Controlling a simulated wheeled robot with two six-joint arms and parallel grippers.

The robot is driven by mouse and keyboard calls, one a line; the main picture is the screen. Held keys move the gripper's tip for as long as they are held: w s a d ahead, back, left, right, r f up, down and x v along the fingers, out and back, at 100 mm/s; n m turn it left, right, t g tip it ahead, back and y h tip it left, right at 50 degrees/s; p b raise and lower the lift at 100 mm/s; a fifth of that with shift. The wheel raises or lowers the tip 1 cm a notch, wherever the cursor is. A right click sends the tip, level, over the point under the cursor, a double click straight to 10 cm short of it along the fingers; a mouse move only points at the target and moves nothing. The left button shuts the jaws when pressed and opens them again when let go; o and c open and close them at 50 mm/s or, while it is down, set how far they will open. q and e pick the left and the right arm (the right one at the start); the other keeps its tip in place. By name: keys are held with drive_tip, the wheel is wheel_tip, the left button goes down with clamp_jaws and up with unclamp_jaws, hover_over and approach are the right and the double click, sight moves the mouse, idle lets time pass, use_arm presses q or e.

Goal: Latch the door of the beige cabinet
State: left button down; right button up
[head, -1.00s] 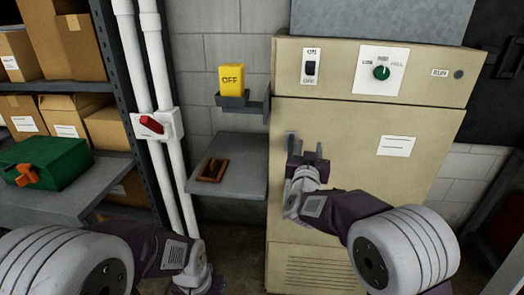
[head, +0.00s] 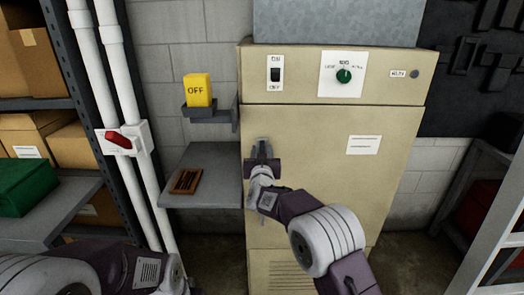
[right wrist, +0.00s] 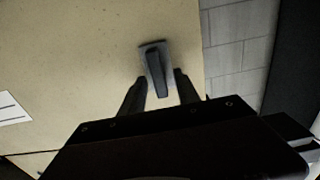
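The beige cabinet (head: 310,175) stands in the middle of the head view, its door (head: 330,200) looking flush with the frame. A grey latch handle (head: 262,146) sits near the door's left edge. It also shows in the right wrist view (right wrist: 155,62), lying nearly lengthwise on its backplate, slightly tilted. My right gripper (head: 262,163) is right at the handle. In the right wrist view its two fingers (right wrist: 160,80) are apart, one on each side of the handle's lower end; contact cannot be told. My left arm is at lower left, its fingers out of view.
A grey side shelf (head: 212,170) with a brown slatted item (head: 186,181) stands left of the cabinet. Above it is a yellow OFF block (head: 197,90) on a bracket. White pipes with a red-handled switch (head: 118,140) and a shelf with a green box (head: 25,187) are further left.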

clamp_jaws()
idle(0.3)
drive_tip(key=shift+d+f+m+b, duration=0.2)
drive_tip(key=shift+m+b, duration=1.7)
drive_tip(key=shift+m, duration=1.05)
drive_tip(key=shift+d+f+m+b, duration=0.2)
drive_tip(key=shift+m+b, duration=1.75)
drive_tip(key=shift+m, duration=0.95)
drive_tip(key=shift+d+f+m+b, duration=0.2)
drive_tip(key=shift+m+b, duration=1.7)
drive_tip(key=shift+m, duration=1.35)
